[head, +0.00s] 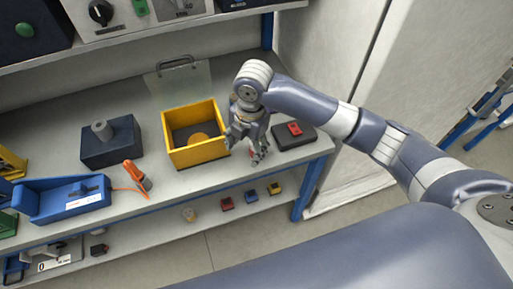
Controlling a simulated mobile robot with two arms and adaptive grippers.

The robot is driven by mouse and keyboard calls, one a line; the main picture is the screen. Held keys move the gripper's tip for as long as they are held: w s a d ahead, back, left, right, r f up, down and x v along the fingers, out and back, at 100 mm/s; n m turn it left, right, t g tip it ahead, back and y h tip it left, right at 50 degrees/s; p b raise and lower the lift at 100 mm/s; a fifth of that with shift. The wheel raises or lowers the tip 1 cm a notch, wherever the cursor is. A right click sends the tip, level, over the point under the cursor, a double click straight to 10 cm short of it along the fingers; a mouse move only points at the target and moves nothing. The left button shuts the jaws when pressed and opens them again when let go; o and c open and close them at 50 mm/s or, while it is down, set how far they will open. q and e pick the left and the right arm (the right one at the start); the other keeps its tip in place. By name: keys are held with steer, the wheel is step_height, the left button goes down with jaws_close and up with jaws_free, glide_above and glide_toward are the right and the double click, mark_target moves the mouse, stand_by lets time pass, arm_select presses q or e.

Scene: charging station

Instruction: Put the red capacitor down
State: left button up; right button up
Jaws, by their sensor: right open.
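A small red block (295,128), which looks like the red capacitor, sits on a dark flat pad (294,140) at the right end of the workbench. My right gripper (247,152) is open, pointing down just left of the pad and apart from the red block. Small red and green spots show by its fingertips; I cannot tell what they are. My left gripper is not in view.
A yellow bin (196,157) with a round orange-brown thing inside stands close left of the gripper. A dark box (110,143), an orange tool (138,176) and a blue tray (62,202) are further left. Small red, blue and yellow blocks (251,196) lie on the lower shelf.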

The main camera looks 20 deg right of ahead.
steer(key=shift+n+h, duration=0.6)
steer(key=shift+n, duration=0.3)
steer(key=w+d+r, duration=0.1)
steer(key=d, duration=0.1)
steer(key=w+d+r, duration=0.2)
steer(key=shift+w+d+r, duration=0.2)
step_height(320, 180, down, 5)
steer(key=shift+f+p, duration=0.1)
steer(key=shift+p, duration=0.3)
steer(key=shift+f, duration=0.5)
step_height(320, 180, down, 4)
steer(key=shift+s+a+r+p, duration=0.1)
steer(key=shift+s+r+p, duration=0.05)
steer(key=shift+p, duration=0.6)
steer(key=shift+f, duration=0.35)
steer(key=shift+c, duration=0.5)
steer(key=c, duration=1.2)
steer(key=shift+r, duration=0.1)
